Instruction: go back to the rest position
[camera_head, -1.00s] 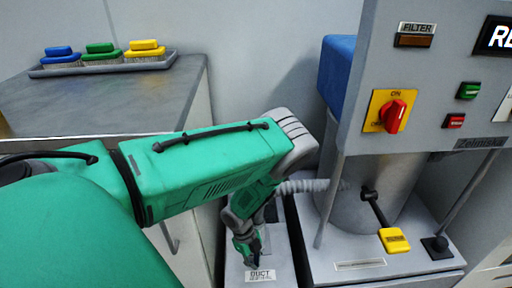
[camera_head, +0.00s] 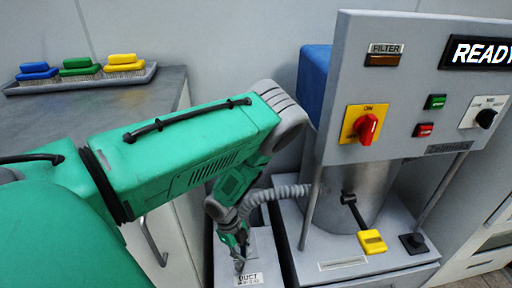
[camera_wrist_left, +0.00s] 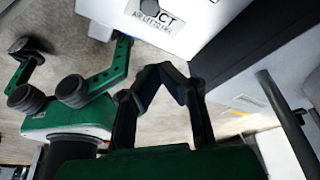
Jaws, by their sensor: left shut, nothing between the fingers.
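My left arm comes in from the left in the head view, and its gripper (camera_head: 240,264) is low over the grey duct box (camera_head: 265,255), just behind its "DUCT" label (camera_head: 250,280). The gripper is shut and empty. In the left wrist view, the dark fingers of the left gripper (camera_wrist_left: 166,72) meet at their tips, with the labelled white duct surface (camera_wrist_left: 205,22) beyond them. I cannot tell whether the fingertips touch the box.
The grey machine panel (camera_head: 345,95) with a red switch (camera_head: 366,129) and a "READY" display (camera_head: 482,53) stands right of the arm. A ribbed hose (camera_head: 275,193) runs close to the gripper. At left, a counter (camera_head: 75,115) holds a tray (camera_head: 80,84) of brushes.

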